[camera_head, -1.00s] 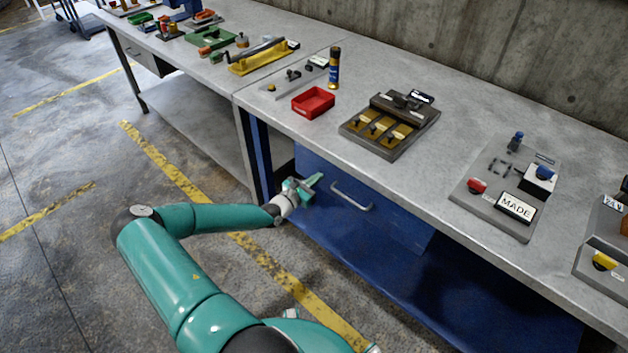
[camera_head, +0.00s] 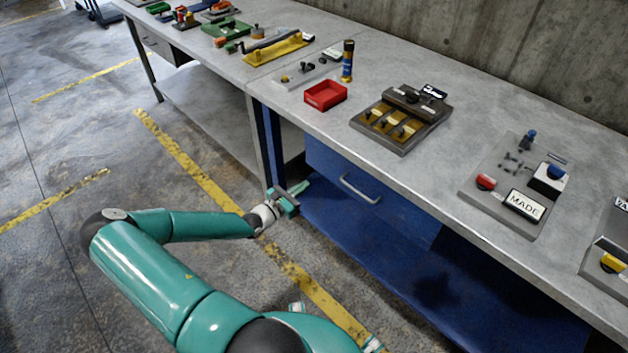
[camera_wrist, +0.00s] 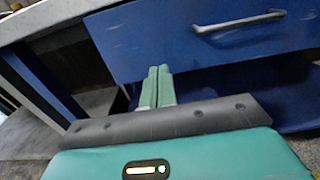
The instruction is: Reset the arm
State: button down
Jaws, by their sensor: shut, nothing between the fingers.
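My teal arm reaches forward from the bottom of the head view and bends toward the bench. My gripper (camera_head: 298,189) is at its end, low in front of the bench, near the left edge of the blue drawer (camera_head: 343,188). In the wrist view my gripper (camera_wrist: 158,72) shows its two green fingers side by side and touching, with nothing between them. The fingers point toward the lower part of the drawer front. Whether they touch it cannot be told. The drawer looks closed, and its metal handle (camera_wrist: 238,22) is above and right of the fingers.
The grey workbench (camera_head: 300,135) runs along the concrete wall. The floor left of the arm is free.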

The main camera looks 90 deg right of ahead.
jog(key=shift+v, duration=1.55)
jog(key=shift+w, duration=0.1)
jog(key=shift+w, duration=0.1)
jog(key=w+a+r+m+t+y, duration=0.45)
jog(key=w+a+r, duration=0.35)
jog(key=w+a, duration=0.45)
jog(key=w+a+r+m+t+y, duration=0.35)
jog(key=w+a+r+m, duration=0.35)
jog(key=w+a, duration=0.55)
jog(key=w+a+r+t+y, duration=0.3)
jog(key=a+r+t, duration=0.2)
jog(key=a+r, duration=0.9)
jog(key=s+a+r+n+t+y, duration=0.1)
jog(key=s+a+r+t, duration=0.1)
jog(key=a+r, duration=0.2)
jog(key=s+a+r+n+t+y, duration=0.1)
jog(key=a+r, duration=0.3)
jog(key=a, duration=0.6)
jog(key=shift+s+a+r+t+y, duration=0.2)
jog(key=shift+s+r+t+y, duration=0.1)
jog(key=shift+s+t, duration=0.4)
